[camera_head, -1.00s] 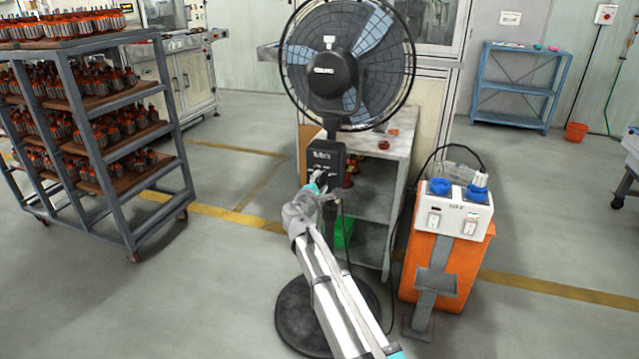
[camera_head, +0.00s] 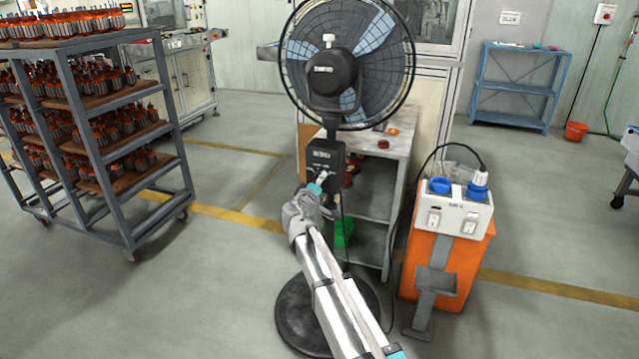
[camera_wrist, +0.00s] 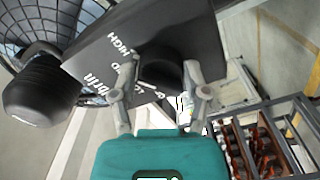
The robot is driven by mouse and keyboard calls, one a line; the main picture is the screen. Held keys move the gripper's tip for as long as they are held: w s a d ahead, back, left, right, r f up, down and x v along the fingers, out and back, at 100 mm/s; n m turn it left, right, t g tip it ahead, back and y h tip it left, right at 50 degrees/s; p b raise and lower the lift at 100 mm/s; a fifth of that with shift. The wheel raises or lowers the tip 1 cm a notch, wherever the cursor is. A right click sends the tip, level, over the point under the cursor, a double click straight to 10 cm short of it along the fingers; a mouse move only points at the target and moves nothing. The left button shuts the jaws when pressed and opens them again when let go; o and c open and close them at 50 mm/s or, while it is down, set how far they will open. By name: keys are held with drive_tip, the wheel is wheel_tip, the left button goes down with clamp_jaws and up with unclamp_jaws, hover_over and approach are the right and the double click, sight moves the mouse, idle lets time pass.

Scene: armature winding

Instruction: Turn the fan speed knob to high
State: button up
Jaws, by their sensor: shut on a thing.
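The pedestal fan (camera_head: 347,70) stands in the middle of the head view, with a black control box (camera_head: 325,162) on its pole. In the wrist view the box (camera_wrist: 150,38) shows tilted, with white speed lettering, "HIGH" (camera_wrist: 123,43) readable at the upper left. The dark fan speed knob (camera_wrist: 162,76) sits between the fingers and is partly hidden by them. My gripper (camera_wrist: 160,72) is shut on this knob, a finger on each side. In the head view my gripper (camera_head: 323,180) reaches the lower front of the box.
An orange stand with a white socket box (camera_head: 460,212) is right of the fan, a cable running from it. A grey shelf table (camera_head: 385,150) stands behind the fan. A rack of armatures (camera_head: 95,150) is at the left. Open floor lies between rack and fan.

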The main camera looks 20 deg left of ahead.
drive_tip(key=shift+w+m, duration=0.1)
drive_tip(key=shift+m, duration=0.4)
drive_tip(key=o, duration=1.2)
drive_tip(key=shift+c, duration=0.2)
drive_tip(key=shift+s, duration=0.2)
drive_tip(key=s, duration=1.1)
drive_tip(key=shift+s+d, duration=0.15)
drive_tip(key=shift+s, duration=0.2)
